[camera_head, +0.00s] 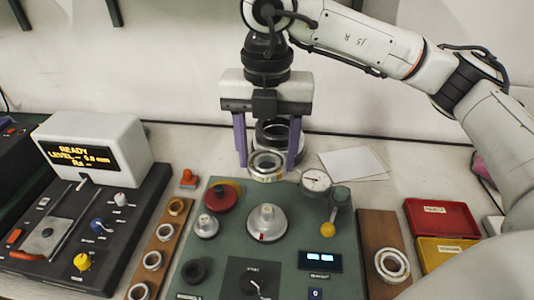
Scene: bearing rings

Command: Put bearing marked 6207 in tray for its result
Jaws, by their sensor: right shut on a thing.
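My right gripper (267,163) comes down from above with its two purple fingers on either side of a metal bearing ring (267,160). It is shut on this ring, at the back edge of the green test panel (290,215). The ring's front carries a small pale marking that I cannot read. A red tray (440,203) and a yellow tray (425,246) are at the right, each with a label too small to read. My left gripper is not in view.
Dark rings (280,125) stand behind the held ring. A dial gauge (316,180) is close to its right. A wooden strip (163,232) holds several rings; a wooden block (377,230) bears another ring (392,265). A display device (97,150) stands at left. White paper (352,163) lies behind.

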